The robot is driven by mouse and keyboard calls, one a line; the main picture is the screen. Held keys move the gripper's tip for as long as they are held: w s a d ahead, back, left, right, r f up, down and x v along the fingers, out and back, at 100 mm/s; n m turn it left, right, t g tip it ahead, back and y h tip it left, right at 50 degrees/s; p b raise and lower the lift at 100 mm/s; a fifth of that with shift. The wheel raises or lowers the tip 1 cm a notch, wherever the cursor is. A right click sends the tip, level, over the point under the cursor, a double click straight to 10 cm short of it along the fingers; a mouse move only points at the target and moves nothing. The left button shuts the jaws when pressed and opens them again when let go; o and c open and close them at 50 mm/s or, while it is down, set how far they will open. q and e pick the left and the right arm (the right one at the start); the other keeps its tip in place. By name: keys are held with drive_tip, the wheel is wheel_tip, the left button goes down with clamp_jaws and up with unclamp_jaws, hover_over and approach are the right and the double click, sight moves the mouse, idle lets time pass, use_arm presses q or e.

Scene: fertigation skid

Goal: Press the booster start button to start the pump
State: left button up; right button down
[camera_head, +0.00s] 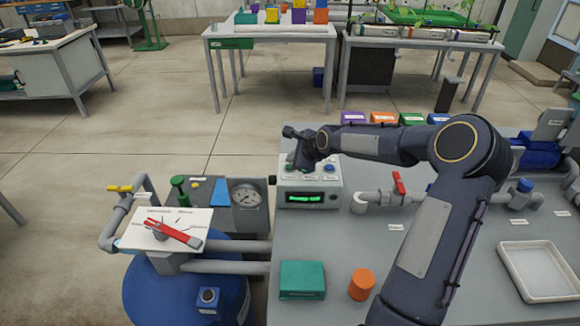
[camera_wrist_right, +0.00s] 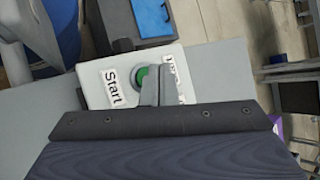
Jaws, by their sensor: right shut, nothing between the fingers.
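The control box (camera_head: 310,197) is light grey with a lit green display, and stands at the left edge of the grey bench. The green start button (camera_wrist_right: 140,78) sits beside a "Start" label on its top in the right wrist view; in the head view (camera_head: 289,167) it shows just left of my gripper. My right gripper (camera_head: 302,166) is shut and empty, pointing down over the box top. In the right wrist view its fingers (camera_wrist_right: 149,88) cover part of the button. I cannot tell whether they touch it. My left gripper is not in view.
A blue button (camera_head: 330,168) is on the same box. A red-handled valve (camera_head: 399,184) on a pipe stands to the right. A teal box (camera_head: 302,280), an orange cylinder (camera_head: 361,285) and a white tray (camera_head: 541,271) are on the bench.

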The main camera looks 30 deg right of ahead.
drive_tip(key=shift+f, duration=0.15)
drive_tip(key=shift+f+b, duration=0.3)
drive_tip(key=shift+b, duration=0.1)
drive_tip(key=shift+f+b, duration=0.35)
drive_tip(key=shift+f, duration=0.05)
idle(0.7)
drive_tip(key=shift+r, duration=0.1)
drive_tip(key=shift+r+p, duration=0.5)
drive_tip(key=shift+r, duration=0.2)
drive_tip(key=shift+r+p, duration=1.7)
drive_tip(key=shift+r, duration=0.85)
